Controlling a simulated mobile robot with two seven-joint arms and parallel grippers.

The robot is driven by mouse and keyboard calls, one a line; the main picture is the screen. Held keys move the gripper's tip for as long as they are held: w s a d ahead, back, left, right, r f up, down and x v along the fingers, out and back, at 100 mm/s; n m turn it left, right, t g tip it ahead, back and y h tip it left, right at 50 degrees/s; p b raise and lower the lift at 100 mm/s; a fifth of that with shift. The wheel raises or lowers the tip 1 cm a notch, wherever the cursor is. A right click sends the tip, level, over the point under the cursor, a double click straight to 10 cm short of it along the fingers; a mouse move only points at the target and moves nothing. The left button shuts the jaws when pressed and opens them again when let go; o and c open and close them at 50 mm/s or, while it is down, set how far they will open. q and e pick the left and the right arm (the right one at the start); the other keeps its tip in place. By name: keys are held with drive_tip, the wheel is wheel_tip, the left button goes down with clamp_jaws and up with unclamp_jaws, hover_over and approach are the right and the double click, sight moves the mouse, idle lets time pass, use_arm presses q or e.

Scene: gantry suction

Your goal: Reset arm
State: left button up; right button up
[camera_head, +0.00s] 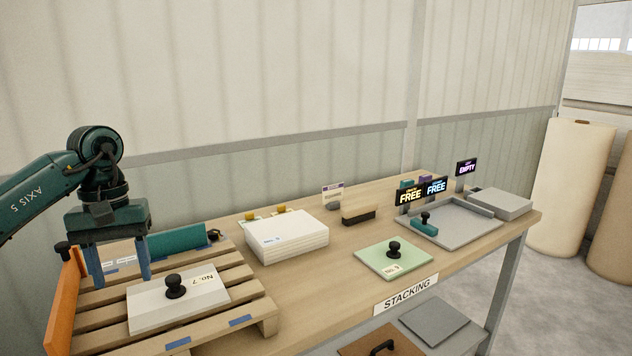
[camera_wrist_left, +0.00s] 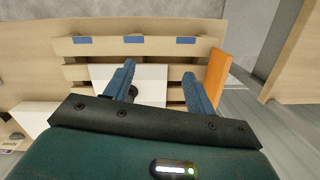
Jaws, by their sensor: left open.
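My left gripper (camera_head: 121,281) hangs pointing down over the wooden pallet (camera_head: 255,311) at the left end of the table. Its two blue fingers are apart with nothing between them in the head view. A white plate (camera_head: 205,297) marked No. 7, with a black knob (camera_head: 175,286), lies on the pallet just to the right of and in front of the fingers. The left wrist view also shows the open left gripper (camera_wrist_left: 160,72) above the white plate (camera_wrist_left: 152,84), whose knob is partly hidden by a finger. My right gripper is not in view.
An orange board (camera_head: 65,302) stands close to the left of the fingers, and a teal block (camera_head: 178,240) lies behind. A white stack (camera_head: 288,238), a green plate (camera_head: 393,259) with a knob and a grey tray (camera_head: 455,226) with signs stand further right on the table.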

use_arm(q)
drive_tip(key=s+d+f+n+g+h, duration=0.15)
drive_tip(key=d+f+h, duration=0.3)
drive_tip(key=d, duration=0.55)
drive_tip(key=s+d+f+n+h, duration=0.2)
drive_tip(key=d+f+h, duration=0.25)
drive_tip(key=d, duration=0.55)
drive_tip(key=s+d+r+n+t+h+p, duration=0.2)
drive_tip(key=s+d+n+t+h, duration=0.25)
drive_tip(key=d+n+h, duration=0.85)
drive_tip(key=s+a+f+m+t+y, duration=0.1)
drive_tip(key=a+f+m+t+y, duration=0.55)
drive_tip(key=m, duration=1.05)
drive_tip(key=a+f+m+t+y, duration=0.55)
drive_tip(key=m+t+y, duration=0.25)
drive_tip(key=m, duration=1)
drive_tip(key=s+a+f+n+g+y, duration=0.4)
drive_tip(key=s+f+n+g, duration=0.1)
drive_tip(key=s+f+n, duration=0.6)
drive_tip(key=shift+s+a+f+p, duration=0.2)
drive_tip(key=shift+s+f+p, duration=0.2)
drive_tip(key=shift+f, duration=0.35)
